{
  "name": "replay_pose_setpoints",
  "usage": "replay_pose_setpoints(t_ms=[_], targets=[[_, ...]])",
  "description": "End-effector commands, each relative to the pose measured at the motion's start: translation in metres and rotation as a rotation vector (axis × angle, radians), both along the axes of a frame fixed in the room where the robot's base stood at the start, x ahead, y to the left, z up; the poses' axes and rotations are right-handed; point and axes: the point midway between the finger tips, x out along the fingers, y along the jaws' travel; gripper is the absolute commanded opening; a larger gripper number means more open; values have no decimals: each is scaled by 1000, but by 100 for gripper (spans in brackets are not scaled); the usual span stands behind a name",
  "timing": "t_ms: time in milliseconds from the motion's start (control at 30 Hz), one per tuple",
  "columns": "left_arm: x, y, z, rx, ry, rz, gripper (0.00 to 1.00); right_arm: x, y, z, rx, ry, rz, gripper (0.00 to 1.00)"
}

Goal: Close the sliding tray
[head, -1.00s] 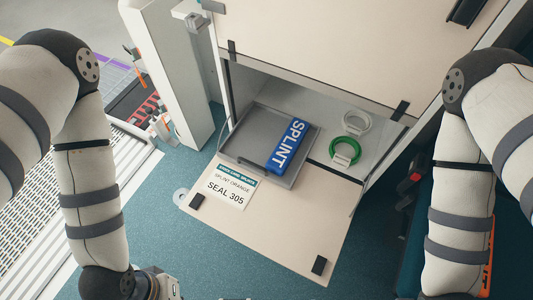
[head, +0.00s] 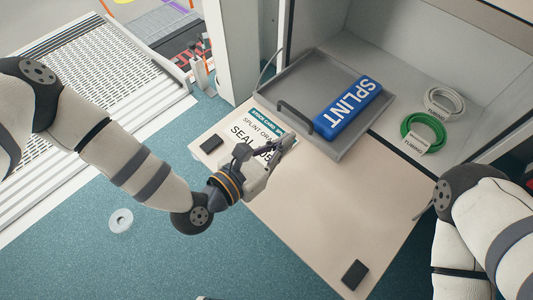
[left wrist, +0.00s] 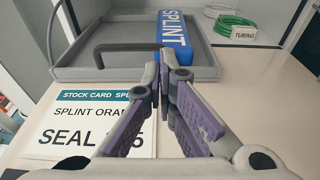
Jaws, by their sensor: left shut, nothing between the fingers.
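The grey sliding tray (head: 306,82) sticks partly out of the open cabinet compartment, over the fold-down panel. It has a dark bar handle (head: 293,113) at its front and carries a blue SPLINT pack (head: 348,106). My left gripper (head: 287,141) is shut and empty over the panel, just in front of the tray and close to the handle. In the left wrist view its fingertips (left wrist: 163,68) overlap the tray's front wall (left wrist: 125,73), with the handle (left wrist: 122,47) beyond to the left. Whether they touch the tray I cannot tell. My right gripper is out of view.
The beige fold-down panel (head: 335,210) holds a stock card (head: 262,135) under my left gripper and two dark blocks. White tubing (head: 443,101) and green tubing (head: 424,132) lie in the compartment right of the tray. A white ring (head: 121,220) lies on the open blue floor.

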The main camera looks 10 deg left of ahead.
Motion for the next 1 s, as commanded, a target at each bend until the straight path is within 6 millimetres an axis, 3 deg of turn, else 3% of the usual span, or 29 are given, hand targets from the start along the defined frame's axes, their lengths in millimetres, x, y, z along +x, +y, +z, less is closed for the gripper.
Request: replay_pose_setpoints(t_ms=[300,833,1000], targets=[[41,-30,-12,2,1,-2,0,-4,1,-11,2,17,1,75],[48,-36,-13,2,3,-1,0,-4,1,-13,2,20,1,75],[62,-46,-16,1,3,-2,0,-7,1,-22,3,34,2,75]])
